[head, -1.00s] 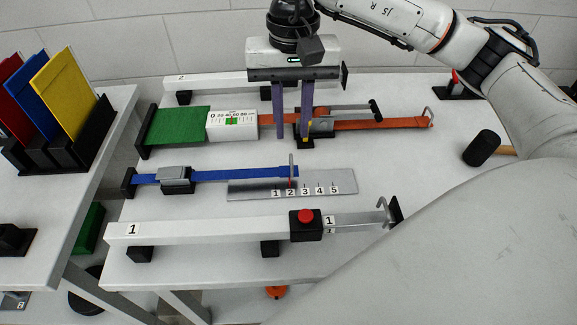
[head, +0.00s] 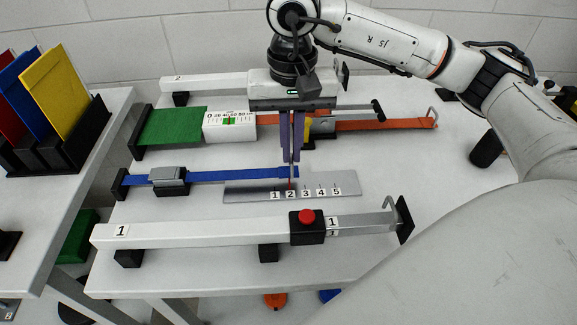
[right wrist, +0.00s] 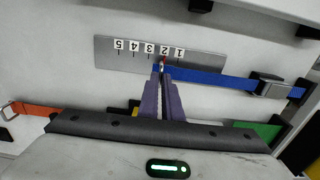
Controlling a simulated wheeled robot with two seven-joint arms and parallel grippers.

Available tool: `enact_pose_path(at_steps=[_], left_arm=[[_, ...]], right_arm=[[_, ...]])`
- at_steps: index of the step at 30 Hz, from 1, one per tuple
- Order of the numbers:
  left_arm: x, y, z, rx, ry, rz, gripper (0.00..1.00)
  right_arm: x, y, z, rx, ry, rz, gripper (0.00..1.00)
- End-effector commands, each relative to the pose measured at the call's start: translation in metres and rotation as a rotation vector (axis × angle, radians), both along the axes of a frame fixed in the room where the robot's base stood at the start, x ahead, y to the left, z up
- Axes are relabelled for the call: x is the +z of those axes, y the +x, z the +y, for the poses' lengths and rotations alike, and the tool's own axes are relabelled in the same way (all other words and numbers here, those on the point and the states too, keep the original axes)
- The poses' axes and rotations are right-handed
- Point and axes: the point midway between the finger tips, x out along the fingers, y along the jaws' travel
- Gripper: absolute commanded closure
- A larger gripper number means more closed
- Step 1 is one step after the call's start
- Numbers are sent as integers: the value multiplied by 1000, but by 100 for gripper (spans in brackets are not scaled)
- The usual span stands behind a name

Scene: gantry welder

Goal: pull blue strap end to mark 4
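The blue strap (head: 235,176) runs right from its buckle (head: 169,180) along the back of a metal scale plate (head: 243,190) marked 1 to 5. The strap's end, with an upright metal tab and a red pointer (head: 290,185), is at mark 2. The strap (right wrist: 205,77) and scale (right wrist: 107,54) also show in the right wrist view, with the pointer at 2. My right gripper (head: 290,160) is over the strap end, its purple fingers closed together on the tab. The fingers partly hide the tab. My left gripper is out of view.
An orange strap (head: 375,125) and green strap (head: 170,128) with a gauge block (head: 229,126) lie behind. A white bar (head: 190,232) with a red button (head: 306,216) lies in front. Mark 4's side of the plate is clear.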

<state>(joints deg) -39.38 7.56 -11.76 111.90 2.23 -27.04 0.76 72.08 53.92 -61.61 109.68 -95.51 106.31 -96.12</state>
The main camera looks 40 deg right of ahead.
Motion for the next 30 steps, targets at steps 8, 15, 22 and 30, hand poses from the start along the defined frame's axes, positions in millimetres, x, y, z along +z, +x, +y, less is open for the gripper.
enact_pose_path(at_steps=[8,15,22,30], left_arm=[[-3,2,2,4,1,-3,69],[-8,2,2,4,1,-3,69],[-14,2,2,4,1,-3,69],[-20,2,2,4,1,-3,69]], right_arm=[[-1,-2,-4,-1,-1,1,100],[-1,-11,-17,-2,-3,3,100],[-2,-18,-30,-3,-4,3,100],[-2,-27,-44,-3,-4,3,100]])
